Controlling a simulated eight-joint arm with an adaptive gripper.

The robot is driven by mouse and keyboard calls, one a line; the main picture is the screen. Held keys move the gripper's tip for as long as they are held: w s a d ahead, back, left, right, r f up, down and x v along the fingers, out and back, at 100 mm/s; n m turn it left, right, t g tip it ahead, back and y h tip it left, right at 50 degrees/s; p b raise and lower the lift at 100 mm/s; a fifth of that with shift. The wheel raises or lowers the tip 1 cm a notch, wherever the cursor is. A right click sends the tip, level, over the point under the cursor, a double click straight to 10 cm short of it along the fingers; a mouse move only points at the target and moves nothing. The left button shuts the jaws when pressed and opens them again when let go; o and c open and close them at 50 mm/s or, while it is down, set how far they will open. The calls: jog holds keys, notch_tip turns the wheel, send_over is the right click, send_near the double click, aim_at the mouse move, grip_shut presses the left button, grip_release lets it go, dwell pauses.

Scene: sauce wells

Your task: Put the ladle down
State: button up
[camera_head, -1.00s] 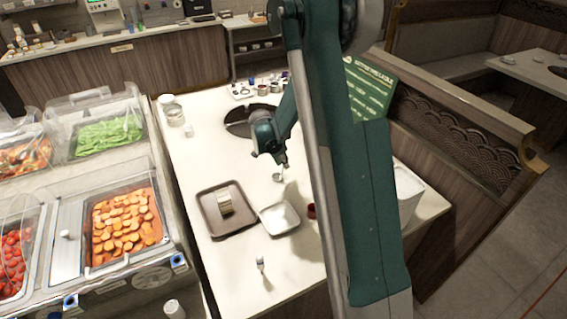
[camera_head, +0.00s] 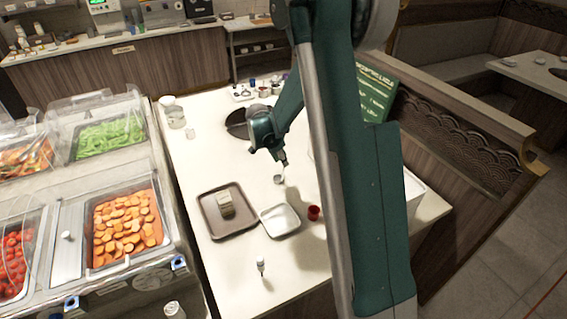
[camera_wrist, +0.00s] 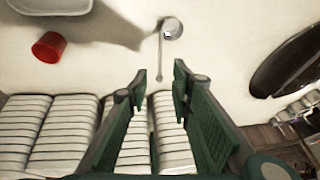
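The ladle (camera_wrist: 172,29) has a small round metal bowl and a thin handle. In the wrist view its handle runs down from the bowl to a spot between my fingertips in the picture. In the head view the small bowl (camera_head: 278,179) shows just below my gripper (camera_head: 281,159), over the pale counter (camera_head: 230,275). My gripper (camera_wrist: 158,82) has its two green fingers apart in the wrist view, with a clear gap on both sides of the handle. I cannot tell whether the bowl rests on the counter.
A white dish (camera_head: 281,221) and a red cup (camera_head: 314,213) stand near the ladle. A brown tray (camera_head: 235,233) holds a small pale stack. A dark round well (camera_head: 237,122) lies behind. A small bottle (camera_head: 261,265) stands in front. The front counter is mostly clear.

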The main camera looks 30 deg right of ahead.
jog(key=v, duration=0.8)
jog(key=shift+a+r, duration=0.1)
jog(key=shift+r, duration=0.1)
dwell(0.6)
jog(key=s+a+r+n+t+y, duration=0.1)
jog(key=s+a+r+n, duration=0.35)
jog(key=s+r, duration=0.4)
jog(key=s+a+r+n+t+y, duration=0.1)
jog(key=s+a+r+n+t, duration=0.1)
jog(key=s+a+r+n, duration=0.45)
jog(key=s+a+n+t+y, duration=0.1)
jog(key=s+a+n, duration=0.2)
jog(key=s, duration=0.8)
jog(key=s+a+r+n+t+y, duration=0.1)
jog(key=s+a+n, duration=0.2)
jog(key=s, duration=0.8)
jog(key=shift+s+a+r, duration=0.3)
jog(key=shift+a+r, duration=0.05)
